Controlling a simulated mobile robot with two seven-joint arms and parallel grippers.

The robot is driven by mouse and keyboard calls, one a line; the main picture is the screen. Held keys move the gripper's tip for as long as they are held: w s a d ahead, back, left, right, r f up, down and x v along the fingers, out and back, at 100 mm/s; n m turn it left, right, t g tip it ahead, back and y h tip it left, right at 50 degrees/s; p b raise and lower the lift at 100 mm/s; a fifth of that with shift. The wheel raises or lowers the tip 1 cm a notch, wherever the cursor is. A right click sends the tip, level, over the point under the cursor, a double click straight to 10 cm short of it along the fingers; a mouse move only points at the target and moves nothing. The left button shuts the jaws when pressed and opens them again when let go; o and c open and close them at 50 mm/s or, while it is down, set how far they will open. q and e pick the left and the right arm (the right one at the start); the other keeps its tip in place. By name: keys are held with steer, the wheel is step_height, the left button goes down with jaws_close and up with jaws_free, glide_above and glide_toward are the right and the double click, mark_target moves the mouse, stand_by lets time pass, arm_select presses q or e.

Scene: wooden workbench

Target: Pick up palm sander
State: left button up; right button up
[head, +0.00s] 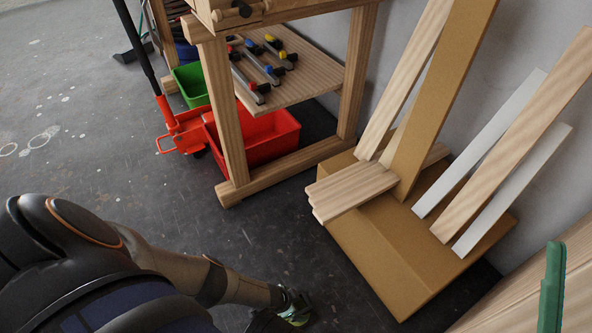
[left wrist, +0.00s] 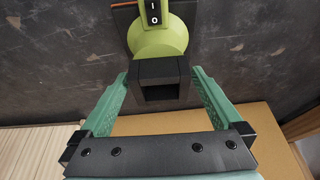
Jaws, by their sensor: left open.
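The palm sander (left wrist: 160,38) is lime green with a black switch marked I and O and a square black port facing the camera. In the left wrist view it lies between the two teal fingers of my left gripper (left wrist: 160,76). The gripper is open, with one finger on each side of the black port. I cannot tell if they touch it. In the head view my left gripper (head: 293,308) is low in the middle, partly cut off by the frame, and the sander is hard to make out. A green finger-like part, apparently of my right gripper (head: 552,285), shows at the right edge.
A cardboard box (head: 375,245) with planks (head: 350,190) on it stands right of my left gripper. Boards lean on the wall behind. A wooden workbench (head: 235,120) holds clamps (head: 265,70) on its shelf, with a red crate (head: 275,140) and green crate (head: 190,85) nearby. The floor at left is open.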

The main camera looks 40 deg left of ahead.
arm_select(q)
steer(key=shift+c, duration=0.4)
jaws_close()
stand_by(0.4)
